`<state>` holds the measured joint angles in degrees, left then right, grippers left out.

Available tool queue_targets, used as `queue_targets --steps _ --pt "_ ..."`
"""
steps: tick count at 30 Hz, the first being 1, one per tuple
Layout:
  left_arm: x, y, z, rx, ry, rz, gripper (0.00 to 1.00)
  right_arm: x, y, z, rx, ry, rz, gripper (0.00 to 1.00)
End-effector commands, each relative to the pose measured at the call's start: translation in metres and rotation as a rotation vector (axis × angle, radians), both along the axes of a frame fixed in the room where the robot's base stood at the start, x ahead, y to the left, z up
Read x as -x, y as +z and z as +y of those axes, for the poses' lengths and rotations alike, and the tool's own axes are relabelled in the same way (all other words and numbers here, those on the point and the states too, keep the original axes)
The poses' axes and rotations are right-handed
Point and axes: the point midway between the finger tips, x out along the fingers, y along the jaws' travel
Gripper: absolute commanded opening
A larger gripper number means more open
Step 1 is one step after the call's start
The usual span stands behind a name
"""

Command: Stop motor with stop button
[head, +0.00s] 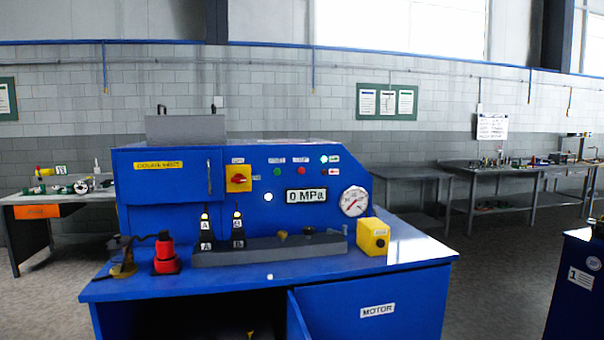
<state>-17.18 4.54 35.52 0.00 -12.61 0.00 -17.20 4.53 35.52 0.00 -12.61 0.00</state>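A blue machine (150,195) with a control panel stands in the middle of the head view. Its panel holds a green round button (277,171) and a red round button (297,171), each under a small label too small to read. A yellow switch plate with a red knob (238,178) is to their left. A display (306,196) reads "0 MPa", and a dial gauge (355,201) is at its right. A drawer front (375,310) is labelled "MOTOR". Neither of my grippers is in view.
On the blue worktop stand a red device (166,256), a grey rail fixture (270,249) and a yellow box (373,236). A door below is ajar. Workbenches stand at left (50,197) and right (480,168). A blue cabinet (580,285) is at the right edge.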

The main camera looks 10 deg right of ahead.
Motion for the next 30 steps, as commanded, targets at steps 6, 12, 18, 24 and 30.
queue_targets --steps 6,12,18,24,30 --pt "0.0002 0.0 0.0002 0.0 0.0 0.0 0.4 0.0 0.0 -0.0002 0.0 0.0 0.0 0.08" --pt "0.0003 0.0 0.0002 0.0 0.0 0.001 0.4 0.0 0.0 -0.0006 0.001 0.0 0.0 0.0" --pt "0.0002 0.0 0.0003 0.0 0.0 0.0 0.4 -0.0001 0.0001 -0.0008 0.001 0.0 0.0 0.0" --pt "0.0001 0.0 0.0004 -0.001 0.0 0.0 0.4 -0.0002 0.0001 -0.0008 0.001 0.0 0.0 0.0" --pt "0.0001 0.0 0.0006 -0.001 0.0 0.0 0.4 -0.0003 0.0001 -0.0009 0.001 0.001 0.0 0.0"
